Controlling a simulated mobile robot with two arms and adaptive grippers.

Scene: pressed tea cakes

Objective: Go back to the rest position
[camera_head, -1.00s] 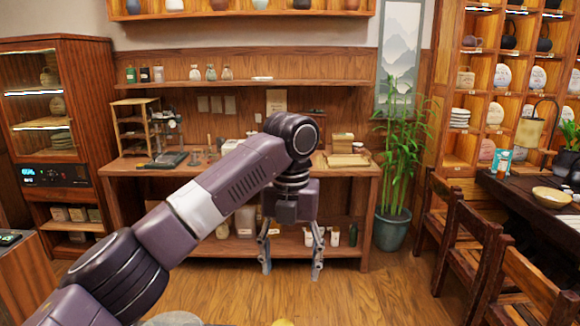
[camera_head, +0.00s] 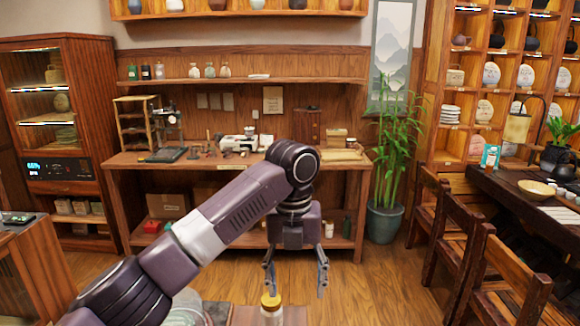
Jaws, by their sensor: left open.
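My left gripper (camera_head: 296,276) hangs down in the middle of the head view, with its two fingers apart and nothing between them. Its arm comes in from the lower left. Below it, at the bottom edge, a small jar with a yellow lid (camera_head: 271,302) stands on a brown surface (camera_head: 240,316). The fingertips are above and to the right of the jar and look apart from it. My right gripper does not show.
A wooden workbench (camera_head: 225,163) with small tools stands behind. Wooden chairs (camera_head: 500,275) and a dark table (camera_head: 520,190) with a bowl are at right. A potted bamboo (camera_head: 384,222) stands between. Wooden floor (camera_head: 390,285) is clear in the middle.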

